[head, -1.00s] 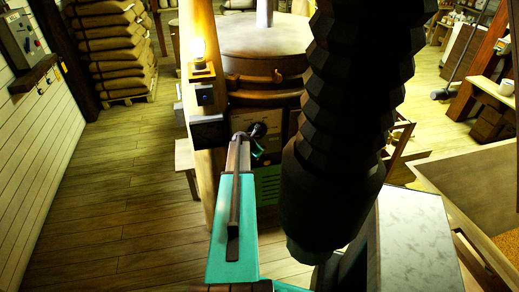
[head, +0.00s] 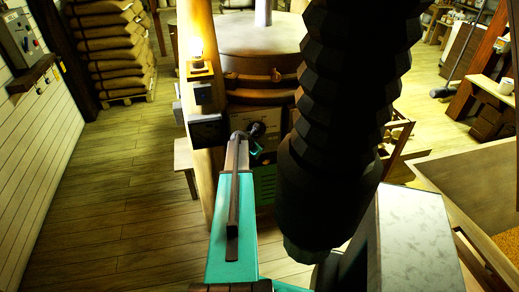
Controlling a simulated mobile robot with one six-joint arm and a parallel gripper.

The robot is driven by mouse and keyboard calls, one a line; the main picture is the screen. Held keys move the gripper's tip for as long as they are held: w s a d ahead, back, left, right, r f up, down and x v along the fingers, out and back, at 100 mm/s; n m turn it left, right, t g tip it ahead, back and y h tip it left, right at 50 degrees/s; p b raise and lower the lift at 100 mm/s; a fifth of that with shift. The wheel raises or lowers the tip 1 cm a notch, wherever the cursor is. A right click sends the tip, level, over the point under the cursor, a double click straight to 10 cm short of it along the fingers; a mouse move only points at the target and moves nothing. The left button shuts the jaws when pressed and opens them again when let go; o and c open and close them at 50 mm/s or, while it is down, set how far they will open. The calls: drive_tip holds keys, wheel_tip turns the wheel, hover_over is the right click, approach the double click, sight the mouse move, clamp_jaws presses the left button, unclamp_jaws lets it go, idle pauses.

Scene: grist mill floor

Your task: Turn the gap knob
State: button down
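The round millstone housing (head: 255,42) stands in the upper middle of the head view. A small panel (head: 265,143) with pale marks sits on its front, below the dark rim. The gap knob cannot be made out for certain there; my arm's end covers part of the panel. My teal arm link reaches forward from the bottom of the view to this panel. My gripper (head: 258,150), small and partly hidden by my wrist, is right in front of the panel. Whether it touches anything, and whether its fingers are apart, cannot be told.
A wooden post (head: 203,105) with a lit lamp (head: 197,60) stands close left of my arm. A wooden bin (head: 475,185) is at the right. Stacked sacks (head: 110,45) stand at the back left. The plank floor (head: 130,190) at the left is clear. My dark bellows-like part blocks the middle right.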

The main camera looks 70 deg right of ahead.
drive_tip(key=shift+w+r, duration=0.15)
drive_tip(key=shift+w, duration=0.2)
drive_tip(key=c, duration=1.9)
unclamp_jaws()
drive_tip(key=shift+s, duration=0.15)
drive_tip(key=shift+b+v, duration=2.3)
drive_tip(key=shift+v, duration=4.55)
